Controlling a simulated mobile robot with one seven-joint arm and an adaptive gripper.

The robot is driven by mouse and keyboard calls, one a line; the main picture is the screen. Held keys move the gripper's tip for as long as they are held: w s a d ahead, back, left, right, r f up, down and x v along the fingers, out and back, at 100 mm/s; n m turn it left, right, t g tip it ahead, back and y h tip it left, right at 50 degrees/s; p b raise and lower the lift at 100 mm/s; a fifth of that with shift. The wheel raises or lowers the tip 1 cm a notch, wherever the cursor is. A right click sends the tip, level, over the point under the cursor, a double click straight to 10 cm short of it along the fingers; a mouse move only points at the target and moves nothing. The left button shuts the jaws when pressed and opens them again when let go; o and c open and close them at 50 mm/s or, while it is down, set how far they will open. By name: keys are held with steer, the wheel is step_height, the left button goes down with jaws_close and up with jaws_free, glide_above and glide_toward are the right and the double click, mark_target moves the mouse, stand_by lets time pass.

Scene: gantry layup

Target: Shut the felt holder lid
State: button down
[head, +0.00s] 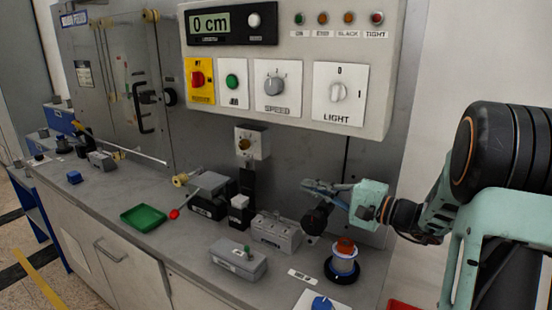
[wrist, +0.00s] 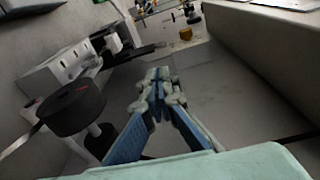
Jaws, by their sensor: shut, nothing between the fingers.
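My gripper (head: 307,186) is shut and empty above the right end of the bench, its fingers pointing left. In the wrist view its blue-sided fingers (wrist: 158,80) meet at the tips over grey surface. I cannot tell for sure which unit is the felt holder. One candidate is a grey box (head: 238,262) with a small green knob at the front of the bench. Another is a light grey block (head: 276,233) behind it, left of and below my gripper. Whether either has a raised lid is unclear. A black roller (head: 316,219) sits just below my fingers and also shows in the wrist view (wrist: 70,108).
A spool with an orange top (head: 345,248) stands on a dark base below my gripper. A green tray (head: 144,216) and a red-knobbed lever (head: 175,213) are farther left. The control panel (head: 290,60) overhangs the bench. Open bench shows around the green tray.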

steer(key=d, duration=0.1)
glide_toward(247, 177)
steer(key=shift+t, duration=0.4)
steer(key=w+a+r, duration=0.1)
steer(key=w, duration=0.1)
steer(key=w+a+r, duration=0.1)
steer(key=w+a, duration=0.3)
steer(key=w, duration=0.1)
steer(key=shift+w+r, duration=0.1)
steer(key=shift+r, duration=0.3)
steer(key=shift+b, duration=0.35)
